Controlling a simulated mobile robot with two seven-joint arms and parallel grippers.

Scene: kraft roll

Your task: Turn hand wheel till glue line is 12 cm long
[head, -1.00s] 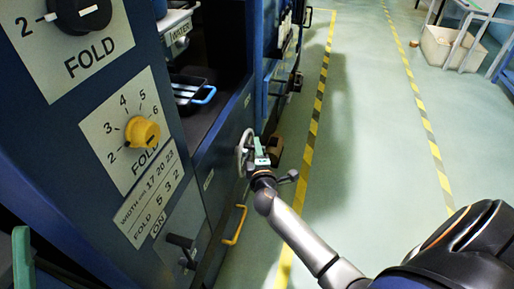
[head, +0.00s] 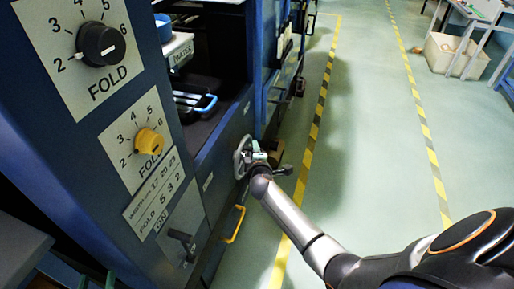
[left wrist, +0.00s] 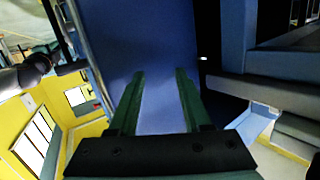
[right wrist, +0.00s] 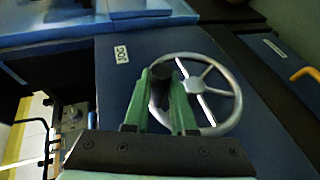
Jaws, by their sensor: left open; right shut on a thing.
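The grey spoked hand wheel (head: 239,158) is on the side of the blue machine, low and near its front corner. It also shows in the right wrist view (right wrist: 236,104). My right gripper (right wrist: 171,74) is shut on the wheel's dark handle at the rim's left; the fingers partly cover it. In the head view the right gripper (head: 258,155) is small and hides part of the wheel. My left gripper (left wrist: 160,74) has its green fingers apart and empty, in front of a blue panel. No glue line can be made out in any view.
The machine front carries a black FOLD knob (head: 101,44), a yellow FOLD knob (head: 149,141) and a dark lever (head: 181,238) by an ON label. A yellow handle (head: 236,224) sticks out below the wheel. Open floor with striped tape lies to the right.

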